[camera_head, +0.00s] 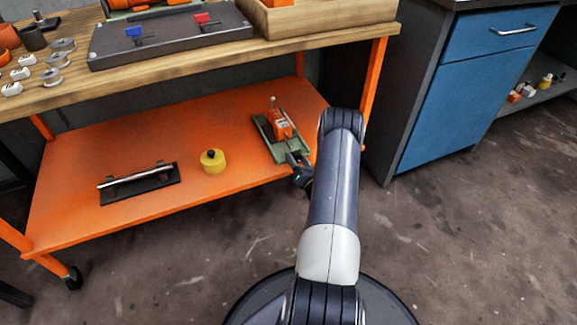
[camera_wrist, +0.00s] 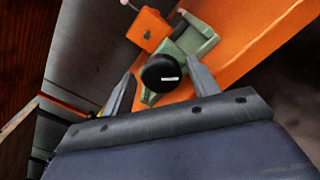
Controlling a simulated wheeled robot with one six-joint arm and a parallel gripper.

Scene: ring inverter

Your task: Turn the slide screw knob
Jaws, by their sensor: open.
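The slide screw knob (camera_wrist: 160,72) is a round black knob with a small white mark, at the near end of a green slide base (camera_wrist: 196,42). An orange block (camera_wrist: 148,30) with a small lever sits on the base. In the head view the green slide (camera_head: 262,128) with its orange block (camera_head: 278,121) stands on the orange lower shelf; its knob is not clear there. My gripper (camera_wrist: 163,88) is open, with one finger on each side of the knob in the wrist view. I cannot tell whether the fingers touch it.
On the orange lower shelf (camera_head: 235,125) are a yellow round object (camera_head: 212,161) and a black stand with a metal rod (camera_head: 138,184). The wooden tabletop (camera_head: 70,92) is above. A blue cabinet (camera_head: 465,85) stands to the right. Floor in front is clear.

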